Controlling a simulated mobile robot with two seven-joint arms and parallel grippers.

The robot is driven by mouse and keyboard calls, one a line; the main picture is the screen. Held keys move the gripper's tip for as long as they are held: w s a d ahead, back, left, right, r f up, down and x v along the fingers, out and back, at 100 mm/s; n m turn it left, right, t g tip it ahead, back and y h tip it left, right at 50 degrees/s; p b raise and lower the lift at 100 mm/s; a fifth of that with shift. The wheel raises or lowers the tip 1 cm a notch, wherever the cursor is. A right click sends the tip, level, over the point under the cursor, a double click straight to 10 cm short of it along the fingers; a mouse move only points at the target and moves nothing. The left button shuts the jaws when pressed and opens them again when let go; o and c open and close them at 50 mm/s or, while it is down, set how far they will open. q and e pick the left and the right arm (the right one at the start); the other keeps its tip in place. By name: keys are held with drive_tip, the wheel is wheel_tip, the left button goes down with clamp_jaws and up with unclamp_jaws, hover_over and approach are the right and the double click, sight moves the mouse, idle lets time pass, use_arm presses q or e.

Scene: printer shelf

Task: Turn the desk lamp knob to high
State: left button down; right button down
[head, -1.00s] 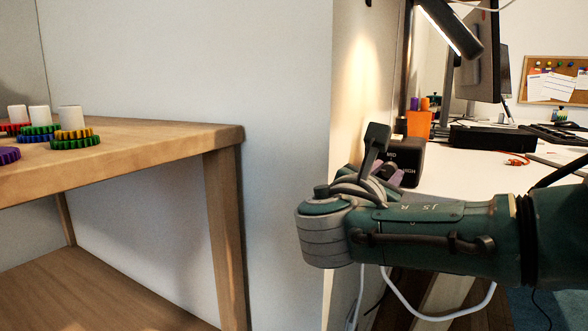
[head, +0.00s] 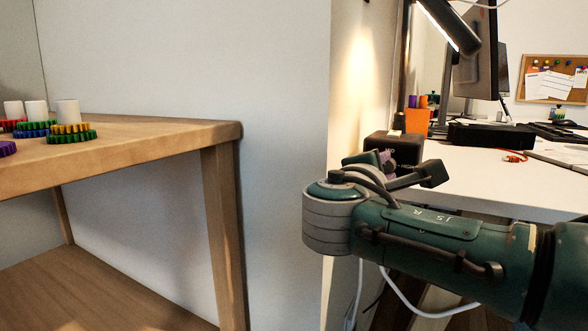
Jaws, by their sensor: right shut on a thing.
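The desk lamp (head: 449,25) is lit, its head at the top right of the head view. Its black base box (head: 402,147) stands at the near left corner of the white desk. My right gripper (head: 387,161) is at the front face of this box, its purple finger pads against it, shut on the lamp knob. The gripper hides the knob itself, and the setting labels cannot be read now. My left gripper is not in view.
An orange pen cup (head: 416,121), a black box (head: 492,135) and a monitor (head: 476,65) stand on the desk (head: 470,180). A white wall edge is close left of my arm. A wooden shelf (head: 150,150) with coloured gears is at the left.

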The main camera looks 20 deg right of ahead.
drive_tip(key=m, duration=0.1)
drive_tip(key=m+b, duration=0.1)
drive_tip(key=shift+f+m, duration=0.2)
drive_tip(key=shift+m, duration=0.1)
drive_tip(key=m+b, duration=0.1)
drive_tip(key=m, duration=0.1)
drive_tip(key=shift+m+b, duration=0.3)
drive_tip(key=shift+b, duration=0.05)
drive_tip(key=m+b, duration=0.2)
drive_tip(key=shift+f+m, duration=0.1)
drive_tip(key=shift+m, duration=0.2)
drive_tip(key=m+b, duration=0.3)
drive_tip(key=shift+m+t+y, duration=0.3)
drive_tip(key=m+b, duration=0.7)
drive_tip(key=shift+f+t, duration=0.1)
drive_tip(key=shift+t, duration=0.2)
drive_tip(key=m+b, duration=0.3)
drive_tip(key=shift+r+m+b, duration=0.25)
drive_tip(key=shift+m+b, duration=0.5)
drive_tip(key=shift+m, duration=0.25)
drive_tip(key=shift+r, duration=0.1)
